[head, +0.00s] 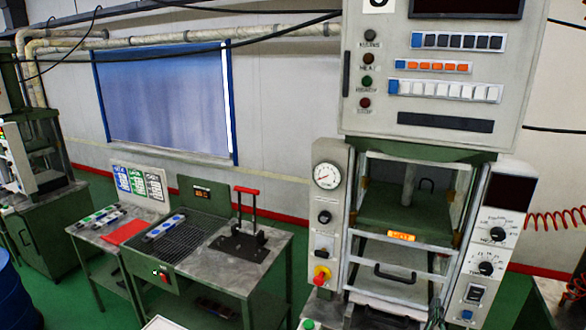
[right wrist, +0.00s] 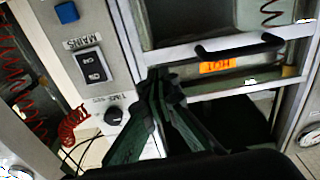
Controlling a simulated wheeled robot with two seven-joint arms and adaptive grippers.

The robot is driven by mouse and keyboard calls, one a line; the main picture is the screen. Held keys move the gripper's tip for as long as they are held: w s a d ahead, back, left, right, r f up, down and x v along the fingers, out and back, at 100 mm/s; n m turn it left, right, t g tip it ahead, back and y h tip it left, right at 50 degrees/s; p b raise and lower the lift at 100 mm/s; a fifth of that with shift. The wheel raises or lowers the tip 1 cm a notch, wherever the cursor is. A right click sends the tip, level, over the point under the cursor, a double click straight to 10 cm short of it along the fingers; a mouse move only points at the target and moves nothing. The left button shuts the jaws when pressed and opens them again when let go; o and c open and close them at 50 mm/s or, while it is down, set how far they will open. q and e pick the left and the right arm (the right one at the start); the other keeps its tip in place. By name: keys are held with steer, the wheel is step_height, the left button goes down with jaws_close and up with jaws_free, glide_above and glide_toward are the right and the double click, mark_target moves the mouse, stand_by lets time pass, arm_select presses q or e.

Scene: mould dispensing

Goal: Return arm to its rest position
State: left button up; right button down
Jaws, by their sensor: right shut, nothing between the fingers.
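My right gripper (right wrist: 158,82) shows in the right wrist view with its dark green fingers together and empty. It points at the front of the moulding press, apart from the black door handle (right wrist: 240,48) and the orange HOT sign (right wrist: 217,65) as far as I can tell. In the head view only a small dark part of the right gripper (head: 436,314) shows at the bottom edge, in front of the press (head: 405,205). My left gripper is not in view.
The press control box (head: 430,90) and side panels with a gauge (head: 327,176) and knobs (head: 486,268) stand close around the right gripper. At left, a bench holds a grill (head: 190,243), a red-handled lever tool (head: 243,240) and a red sheet (head: 124,232). A blue drum (head: 8,290) is far left.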

steer(key=s+f+n+g+y, duration=0.1)
steer(key=s+f+g+y, duration=0.15)
steer(key=s+f, duration=0.65)
steer(key=s+f+n+g+y, duration=0.1)
steer(key=s+f+g, duration=0.4)
steer(key=f, duration=0.7)
steer(key=s+a+f+n+g+y, duration=0.1)
steer(key=s+a+f+g, duration=0.15)
steer(key=s+f, duration=0.45)
steer(key=s+a+f+n+g+y, duration=0.1)
steer(key=s+a+f+g+y, duration=0.15)
steer(key=s, duration=0.75)
steer(key=s+a+f+n+g+y, duration=0.1)
steer(key=s+a+f, duration=0.3)
steer(key=s, duration=0.5)
step_height(320, 180, down, 28)
steer(key=r+g, duration=0.1)
steer(key=s+f+n+g, duration=0.1)
steer(key=s+f, duration=1.9)
steer(key=shift+a, duration=0.45)
